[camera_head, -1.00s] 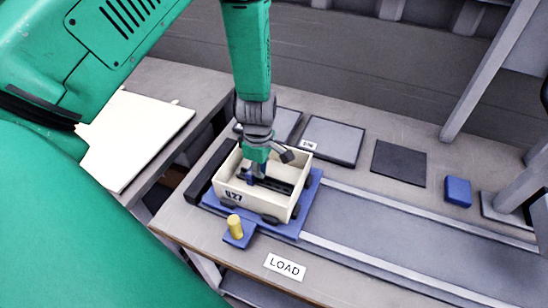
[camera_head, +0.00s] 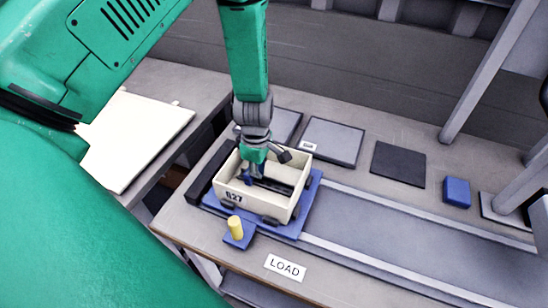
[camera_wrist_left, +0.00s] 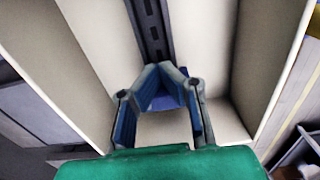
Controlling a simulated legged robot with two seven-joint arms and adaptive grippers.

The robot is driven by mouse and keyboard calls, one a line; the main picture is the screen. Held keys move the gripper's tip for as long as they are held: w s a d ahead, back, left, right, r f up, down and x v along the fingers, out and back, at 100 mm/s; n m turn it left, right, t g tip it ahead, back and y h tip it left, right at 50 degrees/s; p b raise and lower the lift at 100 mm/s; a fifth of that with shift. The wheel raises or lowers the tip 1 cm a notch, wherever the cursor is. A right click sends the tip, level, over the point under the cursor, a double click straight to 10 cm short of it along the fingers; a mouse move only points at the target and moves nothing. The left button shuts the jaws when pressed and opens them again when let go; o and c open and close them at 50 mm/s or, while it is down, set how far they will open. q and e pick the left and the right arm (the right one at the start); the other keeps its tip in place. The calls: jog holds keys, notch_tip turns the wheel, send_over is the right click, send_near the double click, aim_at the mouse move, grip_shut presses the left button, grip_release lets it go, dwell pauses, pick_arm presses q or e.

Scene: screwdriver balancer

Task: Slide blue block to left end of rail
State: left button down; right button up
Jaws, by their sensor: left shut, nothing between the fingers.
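The dark slotted rail (camera_head: 272,185) runs along the floor of the cream box marked 027 (camera_head: 233,197). It also shows in the wrist view (camera_wrist_left: 151,30). My left gripper (camera_head: 249,180) reaches down into the box, near the rail's left end. In the wrist view its blue fingers (camera_wrist_left: 160,78) are closed together at the rail. A blue-violet patch (camera_wrist_left: 164,103) shows just below the fingertips. It may be the blue block on the rail, but the fingers partly hide it. My right gripper is not seen.
The box sits on a blue carriage (camera_head: 312,200) at the left of a long grey track (camera_head: 410,240). In front are a yellow peg (camera_head: 235,226) and a LOAD label (camera_head: 285,267). Behind lie flat grey pads (camera_head: 332,140). Another blue block (camera_head: 457,191) lies at right.

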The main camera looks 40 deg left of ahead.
pick_arm(q)
jog(key=shift+s+a+p, duration=0.15)
jog(key=shift+a+p, duration=0.45)
jog(key=shift+a, duration=0.2)
dwell(1.7)
jog(key=shift+d, duration=0.35)
dwell(0.7)
jog(key=shift+r+p, duration=0.15)
jog(key=shift+p, duration=0.25)
jog(key=shift+r+p, duration=0.8)
jog(key=shift+r, duration=0.05)
jog(key=shift+r, duration=0.15)
jog(key=r+p, duration=0.3)
jog(key=r, duration=0.1)
jog(key=shift+d+r, duration=0.1)
jog(key=shift+d, duration=0.2)
jog(key=shift+d+r, duration=0.1)
jog(key=shift+r, duration=0.15)
